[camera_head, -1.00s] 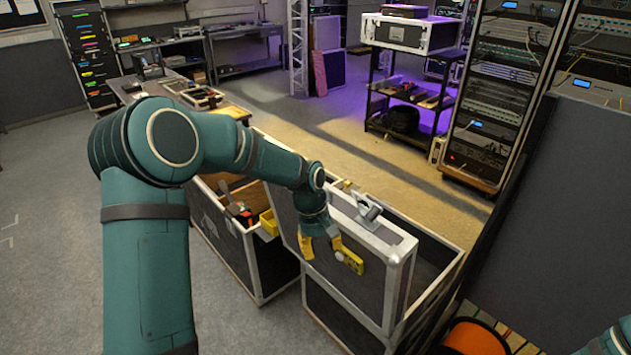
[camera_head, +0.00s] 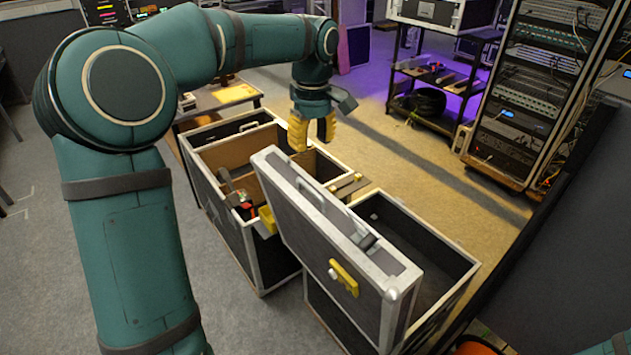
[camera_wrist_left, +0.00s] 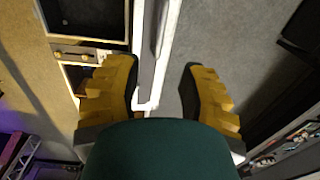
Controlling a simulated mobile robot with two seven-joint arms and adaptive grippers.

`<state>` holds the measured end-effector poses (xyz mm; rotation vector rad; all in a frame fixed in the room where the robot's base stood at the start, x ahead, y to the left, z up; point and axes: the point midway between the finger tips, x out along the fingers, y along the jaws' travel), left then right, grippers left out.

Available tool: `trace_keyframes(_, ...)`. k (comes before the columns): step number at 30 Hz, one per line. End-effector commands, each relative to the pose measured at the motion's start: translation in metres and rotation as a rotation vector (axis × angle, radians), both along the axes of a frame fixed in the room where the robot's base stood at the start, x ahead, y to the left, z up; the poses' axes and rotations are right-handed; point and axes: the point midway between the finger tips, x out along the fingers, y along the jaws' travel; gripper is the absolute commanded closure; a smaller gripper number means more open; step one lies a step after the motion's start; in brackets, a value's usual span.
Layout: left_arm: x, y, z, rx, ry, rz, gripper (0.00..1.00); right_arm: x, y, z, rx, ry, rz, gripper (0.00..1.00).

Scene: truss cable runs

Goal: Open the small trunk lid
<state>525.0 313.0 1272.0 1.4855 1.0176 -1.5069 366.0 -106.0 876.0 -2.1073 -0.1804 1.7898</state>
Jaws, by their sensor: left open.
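The small trunk (camera_head: 447,247) stands right of centre in the head view, its dark inside showing. Its black lid (camera_head: 312,235) with silver edging stands raised, roughly upright, along the trunk's left side. A yellow latch (camera_head: 344,277) is on the lid's left face, and a metal piece (camera_head: 362,236) is near its top edge. My left gripper (camera_head: 312,135) is open and empty, pointing down, above and beyond the lid's far end, apart from it. In the left wrist view its yellow fingers (camera_wrist_left: 160,85) are spread, with a pale edge far below between them.
An open case (camera_head: 215,185) with brown compartments and tools stands directly left of the lid. A table (camera_head: 225,95) is behind it. A rack (camera_head: 530,80) and a black shelf cart (camera_head: 435,75) stand at the back right. The floor between them and the trunk is clear.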

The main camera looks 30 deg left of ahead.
Motion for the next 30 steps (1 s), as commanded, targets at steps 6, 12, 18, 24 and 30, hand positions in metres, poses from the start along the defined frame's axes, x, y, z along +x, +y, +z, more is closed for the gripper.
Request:
trace_keyframes(6, -0.002, 0.001, -0.044, 0.0, 0.005, 0.0, 0.59, 0.0, 0.0, -0.007, -0.001, 0.0, 0.0, 1.0)
trace_keyframes(12, -0.003, 0.001, -0.082, -0.001, 0.005, -0.001, 0.59, 0.001, 0.0, -0.011, -0.002, 0.0, 0.0, 1.0)
trace_keyframes(18, -0.003, 0.001, -0.11, -0.001, 0.004, 0.0, 0.59, 0.001, 0.001, -0.013, -0.003, 0.001, 0.0, 1.0)
trace_keyframes(24, -0.003, 0.001, -0.122, -0.001, 0.001, -0.001, 0.59, 0.001, 0.001, -0.014, -0.003, 0.0, -0.001, 1.0)
trace_keyframes(30, -0.003, 0.001, -0.123, -0.001, 0.0, -0.001, 0.59, 0.001, 0.001, -0.014, -0.003, 0.001, 0.0, 1.0)
